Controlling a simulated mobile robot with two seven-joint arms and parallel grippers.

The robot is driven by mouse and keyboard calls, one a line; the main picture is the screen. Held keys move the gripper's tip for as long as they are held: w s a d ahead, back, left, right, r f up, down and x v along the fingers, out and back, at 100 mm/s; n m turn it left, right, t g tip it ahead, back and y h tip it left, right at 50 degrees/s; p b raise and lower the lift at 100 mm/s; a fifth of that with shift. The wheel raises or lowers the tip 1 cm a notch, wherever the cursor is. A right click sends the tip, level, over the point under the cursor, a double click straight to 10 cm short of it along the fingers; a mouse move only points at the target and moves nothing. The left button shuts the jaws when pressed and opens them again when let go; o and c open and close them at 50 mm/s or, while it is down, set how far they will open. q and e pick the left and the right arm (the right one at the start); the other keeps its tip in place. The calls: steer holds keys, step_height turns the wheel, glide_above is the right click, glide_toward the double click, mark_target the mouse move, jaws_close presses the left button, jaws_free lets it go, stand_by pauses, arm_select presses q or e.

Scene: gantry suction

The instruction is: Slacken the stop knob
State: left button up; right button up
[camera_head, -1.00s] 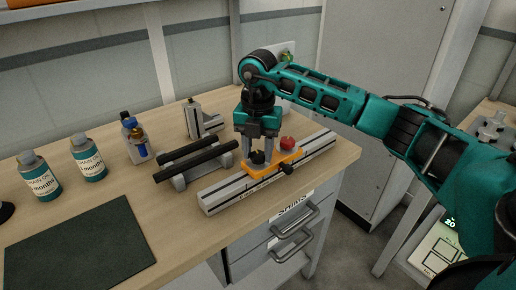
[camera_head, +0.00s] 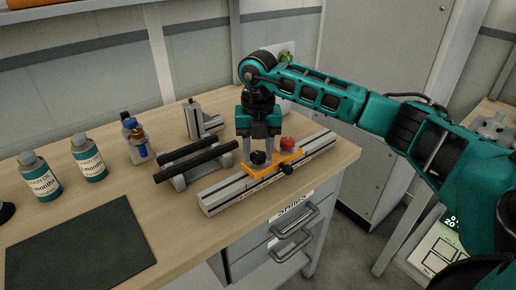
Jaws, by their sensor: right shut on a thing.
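An orange stop block (camera_head: 289,160) sits on a grey slotted rail (camera_head: 222,194) near the right end of the bench. On the block are a black round knob (camera_head: 258,157) and a red knob (camera_head: 288,143). Another black knob (camera_head: 287,169) sticks out from the block's front side. My right gripper (camera_head: 258,152) points straight down, shut on the black top knob with one finger on each side. The fingers partly cover the knob. My left gripper is not in view.
Two black bars on a grey stand (camera_head: 180,180) lie left of the rail, with a grey angled fixture (camera_head: 200,118) behind. Bottles (camera_head: 90,160) and a dark mat (camera_head: 80,244) are farther left. Drawers (camera_head: 290,232) are below the bench edge.

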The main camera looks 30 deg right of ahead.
mark_target(258, 154)
steer(key=shift+n, duration=1.6)
steer(key=o, duration=1.1)
steer(key=shift+c, duration=0.2)
steer(key=shift+r, duration=0.1)
step_height(258, 154, up, 13)
